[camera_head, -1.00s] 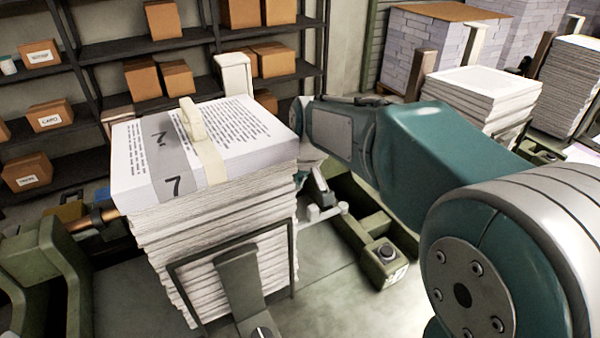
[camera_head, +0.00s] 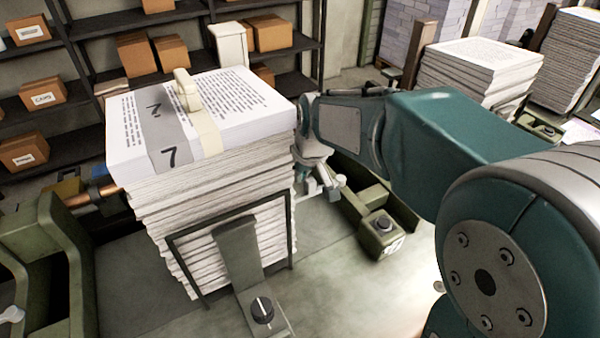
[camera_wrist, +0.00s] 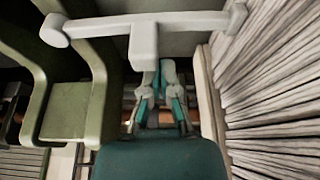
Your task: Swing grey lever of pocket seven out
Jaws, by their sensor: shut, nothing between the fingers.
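Pocket seven holds a tall paper stack (camera_head: 215,210) with a grey band marked 7 on its top sheet. A light grey T-shaped lever (camera_wrist: 185,22) crosses the top of the wrist view, with rounded ends and a short block hanging from its middle. My gripper (camera_wrist: 158,66) is shut and empty, its fingertips just below that block. I cannot tell if they touch it. In the head view a small pale grey bar (camera_head: 331,183) shows beside the right side of the stack, near my wrist. My fingers are hidden there.
A green frame (camera_wrist: 70,105) stands close left of my gripper, and paper edges (camera_wrist: 275,90) close right. A dark grey upright (camera_head: 240,250) with a black knob (camera_head: 262,310) stands before the stack. Shelves with boxes (camera_head: 145,55) are behind; floor is clear at front.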

